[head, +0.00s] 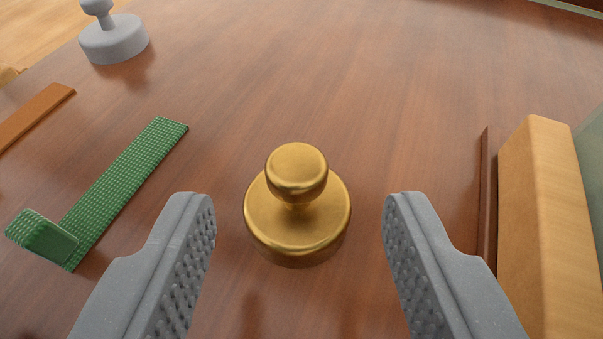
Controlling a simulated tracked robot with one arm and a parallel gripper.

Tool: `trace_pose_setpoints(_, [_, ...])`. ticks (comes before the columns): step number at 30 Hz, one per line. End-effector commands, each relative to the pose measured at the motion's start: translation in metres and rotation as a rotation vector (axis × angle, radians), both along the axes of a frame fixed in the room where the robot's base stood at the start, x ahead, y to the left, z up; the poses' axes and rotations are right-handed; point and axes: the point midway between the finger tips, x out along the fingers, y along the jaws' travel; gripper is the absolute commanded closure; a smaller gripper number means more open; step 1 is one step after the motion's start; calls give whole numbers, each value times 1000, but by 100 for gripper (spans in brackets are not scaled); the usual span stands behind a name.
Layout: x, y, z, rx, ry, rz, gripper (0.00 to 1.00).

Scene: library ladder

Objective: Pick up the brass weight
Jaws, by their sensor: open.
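The brass weight (297,215) stands upright on the brown wooden table, with a round base and a knob on top. It is near the middle of the head view. My gripper (300,215) is open, with one grey finger to the left of the weight and the other to the right. There is a gap on both sides, and neither finger appears to touch the weight. Nothing hides the weight.
A green textured strip with an upturned end (120,195) lies to the left. A brown strip (35,115) is beyond it. A grey knobbed weight (113,38) stands at the far left. A tan block (540,220) is close on the right. The table behind the weight is clear.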

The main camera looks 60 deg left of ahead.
Motion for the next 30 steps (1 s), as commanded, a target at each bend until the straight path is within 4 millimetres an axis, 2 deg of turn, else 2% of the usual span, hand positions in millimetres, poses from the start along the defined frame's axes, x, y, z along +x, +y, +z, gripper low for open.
trace_pose_setpoints(7, [16, 25, -16, 0, 4, 2, 53])
trace_pose_setpoints(14, [18, 27, -16, 0, 1, 0, 53])
trace_pose_setpoints(15, [18, 27, -16, 0, 1, 0, 55])
trace_pose_setpoints(20, [18, 26, -16, 0, 1, 0, 100])
trace_pose_setpoints(30, [18, 26, -14, -1, 1, -1, 100])
